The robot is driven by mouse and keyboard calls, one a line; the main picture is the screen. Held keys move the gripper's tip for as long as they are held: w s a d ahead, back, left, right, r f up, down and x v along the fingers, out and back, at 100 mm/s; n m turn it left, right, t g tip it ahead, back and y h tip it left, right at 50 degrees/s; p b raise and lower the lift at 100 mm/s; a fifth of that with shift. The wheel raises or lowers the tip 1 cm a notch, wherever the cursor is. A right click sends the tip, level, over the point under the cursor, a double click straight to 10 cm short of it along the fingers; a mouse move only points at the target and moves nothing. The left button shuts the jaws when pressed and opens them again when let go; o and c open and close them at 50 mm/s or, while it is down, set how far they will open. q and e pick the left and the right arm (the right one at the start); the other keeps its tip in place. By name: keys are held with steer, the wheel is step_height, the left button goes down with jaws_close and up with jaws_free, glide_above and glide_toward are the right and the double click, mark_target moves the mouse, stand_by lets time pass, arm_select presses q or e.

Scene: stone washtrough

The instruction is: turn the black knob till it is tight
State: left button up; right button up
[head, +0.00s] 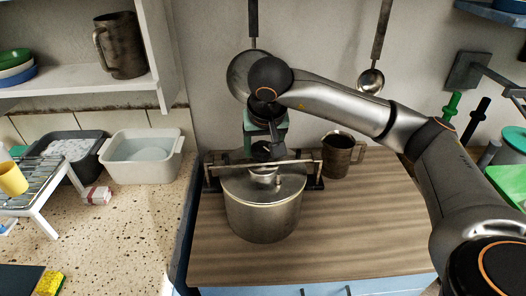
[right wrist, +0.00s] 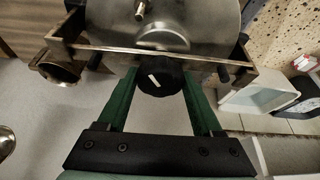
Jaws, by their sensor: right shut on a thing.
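A steel pot (head: 262,215) with a flat lid stands on the wooden counter. A metal bar (head: 225,168) crosses above the lid, and it also shows in the right wrist view (right wrist: 110,48). The black knob (right wrist: 160,79) has a white mark and sits by the middle of this bar, between the green fingers. My right gripper (head: 264,148) reaches down over the bar from above. In the right wrist view its two fingers (right wrist: 160,84) are closed on the knob's sides. In the head view the knob is mostly hidden by the gripper. My left gripper is in neither view.
A metal mug (head: 338,155) stands close right of the pot. A ladle (head: 371,78) and a skimmer (head: 238,75) hang on the wall behind. A white basin (head: 142,158) and a dish rack (head: 40,180) stand on the stone counter at left. The front wooden counter (head: 350,230) is clear.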

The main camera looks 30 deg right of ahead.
steer(key=m, duration=0.2)
steer(key=m+g+h+p, duration=0.1)
steer(key=m, duration=0.2)
steer(key=shift+r+h, duration=0.1)
steer(key=shift+h, duration=0.2)
steer(key=shift+m+g+p, duration=0.3)
steer(key=shift+m+g, duration=0.2)
steer(key=shift+m, duration=0.6)
steer(key=o, duration=1)
steer(key=shift+c, duration=0.2)
